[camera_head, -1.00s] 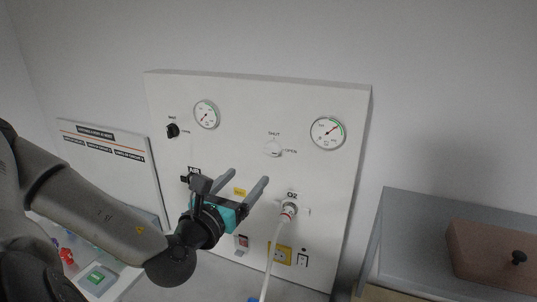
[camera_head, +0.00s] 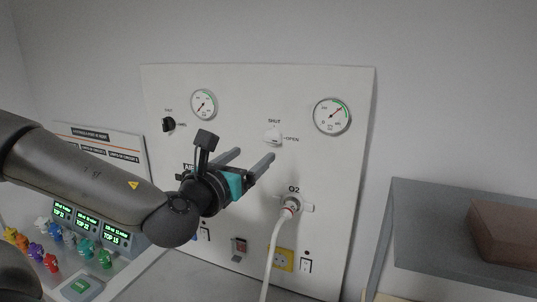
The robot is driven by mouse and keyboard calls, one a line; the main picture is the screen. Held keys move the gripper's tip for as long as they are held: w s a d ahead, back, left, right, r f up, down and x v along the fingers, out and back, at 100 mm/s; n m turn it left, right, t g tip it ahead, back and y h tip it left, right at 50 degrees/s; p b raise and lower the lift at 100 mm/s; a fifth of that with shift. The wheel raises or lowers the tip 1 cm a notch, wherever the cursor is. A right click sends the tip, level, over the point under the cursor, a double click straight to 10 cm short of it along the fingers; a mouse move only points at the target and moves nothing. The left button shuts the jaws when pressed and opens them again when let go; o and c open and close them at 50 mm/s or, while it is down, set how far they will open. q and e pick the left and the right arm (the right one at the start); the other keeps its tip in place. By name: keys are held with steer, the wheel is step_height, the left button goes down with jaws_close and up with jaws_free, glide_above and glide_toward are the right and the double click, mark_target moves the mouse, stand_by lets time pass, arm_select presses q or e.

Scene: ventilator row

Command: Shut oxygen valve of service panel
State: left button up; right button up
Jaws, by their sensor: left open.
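The white service panel (camera_head: 225,75) stands against the wall. Its white valve knob (camera_head: 273,135) is at upper middle, with "SHUT" above and "OPEN" to its right; I cannot tell clearly which way it points. Below it is the O2 outlet (camera_head: 291,204) with a white hose (camera_head: 270,262) plugged in. A gauge (camera_head: 332,116) sits to the knob's upper right. My left gripper (camera_head: 256,155) is open and empty, its two fingers pointing at the panel. The fingertips appear just below and left of the knob, apart from it. My right gripper is not in view.
A black knob (camera_head: 168,124) and second gauge (camera_head: 204,104) are on the panel's left. A console (camera_head: 100,235) with coloured knobs and green displays stands at lower left. A grey cabinet (camera_head: 430,225) with a brown box (camera_head: 503,232) is at right.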

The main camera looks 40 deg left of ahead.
mark_target(270, 141)
arm_select(q)
steer(key=x, duration=0.5)
steer(key=shift+p+x, duration=0.8)
steer(key=shift+x, duration=1.75)
steer(key=shift+a, duration=0.1)
jaws_close()
